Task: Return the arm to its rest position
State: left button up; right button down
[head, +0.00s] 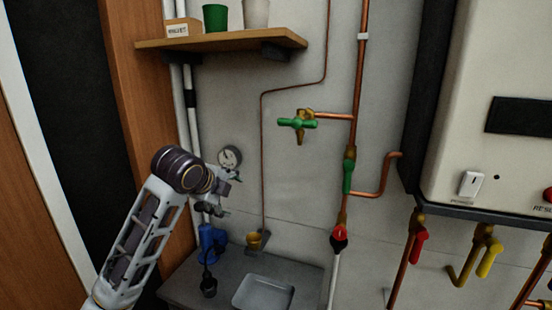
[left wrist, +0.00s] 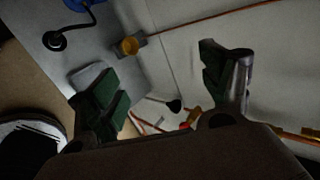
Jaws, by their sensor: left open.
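My left gripper (head: 222,188) is raised in front of the wall in the head view, to the left of the copper pipes and above the grey bench. In the left wrist view its two green-padded fingers (left wrist: 165,85) stand wide apart with nothing between them. The pressure gauge (head: 230,157) shows just behind and above the gripper, partly hidden by it. I cannot tell whether they touch. My right gripper is not in view.
A grey bench (head: 225,289) holds a blue item (head: 211,242), a brass cup (head: 254,241) and a shallow tray (head: 263,292). A wooden shelf (head: 225,41) juts out above. Copper pipes (head: 356,110) and a white boiler (head: 485,130) stand right.

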pick_arm(q)
jog(key=s+a+f+n+g, duration=0.1)
jog(key=s+f+n, duration=0.45)
jog(key=f, duration=0.55)
jog(key=s+a+f+n+g, duration=0.15)
jog(key=s+f+n, duration=0.35)
jog(key=f, duration=0.7)
jog(key=s+a+f+n+g+y, duration=0.1)
jog(key=s+a+f+n+g, duration=0.15)
jog(key=s+f+n, duration=0.6)
jog(key=s+a+f+n+g+y, duration=0.15)
jog(key=s+a+f, duration=0.35)
jog(key=s, duration=0.8)
notch_tip(320, 180, down, 34)
jog(key=s+d, duration=0.1)
jog(key=s, duration=0.1)
jog(key=s+a+f+g, duration=0.1)
jog(key=s+a+f, duration=0.1)
jog(key=s+f, duration=0.8)
jog(key=s+a+f+g+b, duration=0.1)
jog(key=s+a+f, duration=0.1)
jog(key=s+f, duration=0.8)
jog(key=shift+s+f, duration=0.3)
jog(key=shift+s, duration=0.95)
